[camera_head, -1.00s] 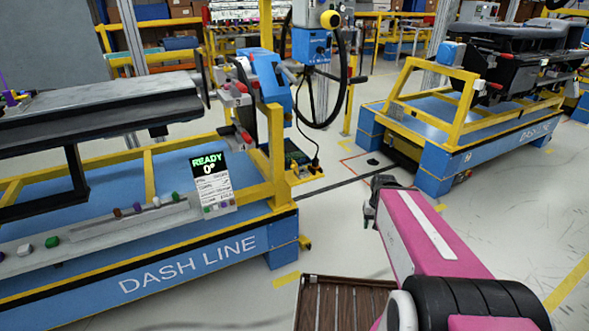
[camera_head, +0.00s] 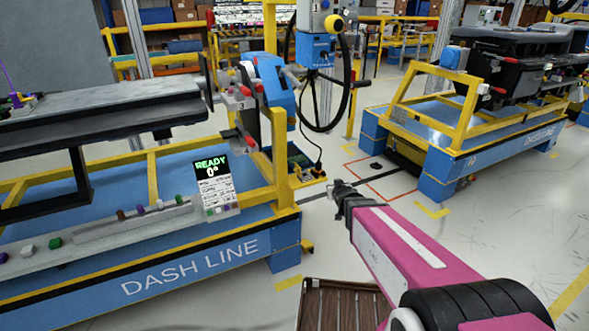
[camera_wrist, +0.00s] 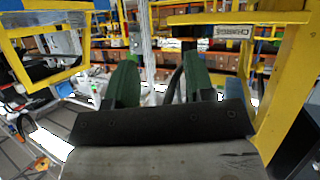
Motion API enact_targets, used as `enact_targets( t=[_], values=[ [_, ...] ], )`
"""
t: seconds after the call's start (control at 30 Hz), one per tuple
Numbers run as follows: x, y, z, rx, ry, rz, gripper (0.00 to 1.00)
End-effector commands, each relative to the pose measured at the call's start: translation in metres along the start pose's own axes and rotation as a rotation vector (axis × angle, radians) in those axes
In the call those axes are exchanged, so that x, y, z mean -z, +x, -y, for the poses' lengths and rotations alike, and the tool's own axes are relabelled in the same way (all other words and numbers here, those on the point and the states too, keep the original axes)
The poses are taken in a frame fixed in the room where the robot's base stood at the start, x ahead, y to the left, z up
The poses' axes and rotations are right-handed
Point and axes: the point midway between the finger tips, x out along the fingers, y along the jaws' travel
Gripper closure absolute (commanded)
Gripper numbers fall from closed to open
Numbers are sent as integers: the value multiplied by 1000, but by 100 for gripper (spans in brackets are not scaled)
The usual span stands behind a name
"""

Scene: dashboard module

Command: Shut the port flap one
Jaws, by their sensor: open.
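I cannot make out port flap one in either view. A dark dashboard module (camera_head: 105,108) is held on the blue and yellow dash line cart at the left. Another dark dashboard module (camera_head: 525,50) sits on the cart at the back right. My gripper (camera_head: 338,189) is over the open floor between the two carts, apart from both. In the wrist view my gripper (camera_wrist: 160,82) shows two green fingers spread apart with nothing between them.
The left cart (camera_head: 190,267) carries a READY screen (camera_head: 213,178) and a yellow upright post (camera_head: 279,155). A blue tool with a looped black hose (camera_head: 318,48) stands behind. A brown slatted pallet (camera_head: 341,308) lies at the bottom. Floor at right is clear.

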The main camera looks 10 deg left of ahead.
Motion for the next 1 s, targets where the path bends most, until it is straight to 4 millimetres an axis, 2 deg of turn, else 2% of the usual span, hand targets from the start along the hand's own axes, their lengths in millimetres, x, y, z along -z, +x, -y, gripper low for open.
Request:
enact_targets(
  t=[0.03, 0.2, 0.33, 0.43, 0.67, 1.0],
  values=[
    [9, 9, 19, 46, -15, -78, 51],
    [36, 13, 77, 206, -48, -309, 51],
    [46, 9, 106, 299, -59, -416, 51],
    [49, 6, 117, 339, -63, -456, 51],
    [55, 14, 124, 351, -63, -470, 51],
    [76, 57, 141, 350, -63, -469, 51]
  ],
)
